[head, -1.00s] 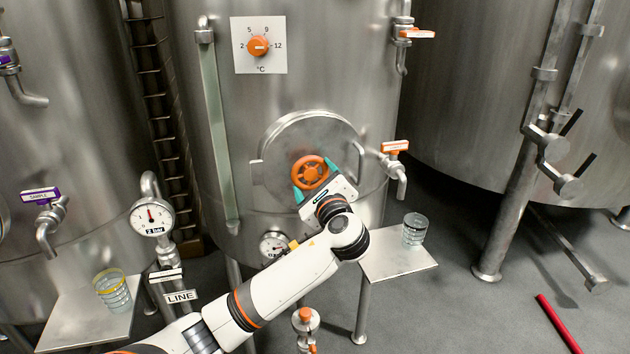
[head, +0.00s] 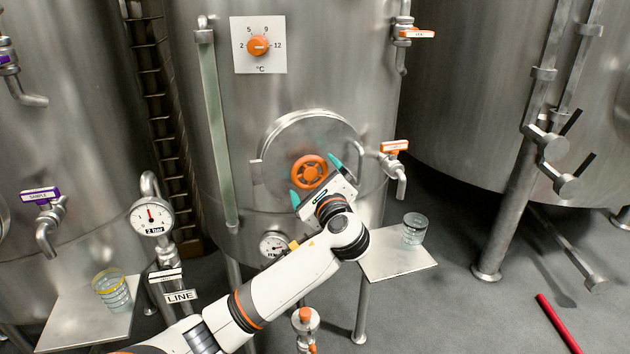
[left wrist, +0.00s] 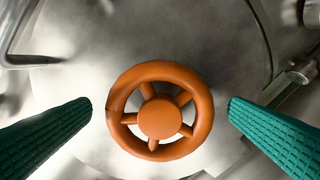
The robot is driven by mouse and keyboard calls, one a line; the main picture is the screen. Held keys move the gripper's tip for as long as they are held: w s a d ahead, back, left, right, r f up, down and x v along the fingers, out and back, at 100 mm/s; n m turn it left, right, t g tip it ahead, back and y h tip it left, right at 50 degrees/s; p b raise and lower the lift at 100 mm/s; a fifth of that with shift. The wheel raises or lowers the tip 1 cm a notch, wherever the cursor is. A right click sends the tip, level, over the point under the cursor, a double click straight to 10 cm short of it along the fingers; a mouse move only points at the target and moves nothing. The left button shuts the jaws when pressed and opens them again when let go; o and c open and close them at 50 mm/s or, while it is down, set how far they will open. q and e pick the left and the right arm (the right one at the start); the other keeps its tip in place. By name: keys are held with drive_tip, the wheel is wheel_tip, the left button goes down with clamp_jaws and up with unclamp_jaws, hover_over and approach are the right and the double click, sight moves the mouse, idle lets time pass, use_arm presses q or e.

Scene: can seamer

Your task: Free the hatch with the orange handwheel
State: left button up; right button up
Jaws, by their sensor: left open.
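The orange handwheel (head: 309,171) sits at the middle of the round steel hatch (head: 283,147) on the front of the centre tank. My left gripper (head: 315,178) is in front of the wheel with its teal fingers spread, one to each side. In the left wrist view the wheel (left wrist: 160,117) lies between the two fingertips (left wrist: 160,107), with a gap on both sides. The fingers do not touch it. The hatch lies flat against the tank. My right gripper is not in view.
A sample tap with an orange handle (head: 395,147) juts out right of the hatch. A glass (head: 414,229) stands on a small shelf (head: 385,265) below it. A pressure gauge (head: 152,217) and a dial (head: 273,245) are left and below. A red bar (head: 558,323) is on the floor.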

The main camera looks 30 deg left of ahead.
use_arm(q)
drive_tip(key=b+v, duration=0.2)
drive_tip(key=v, duration=1)
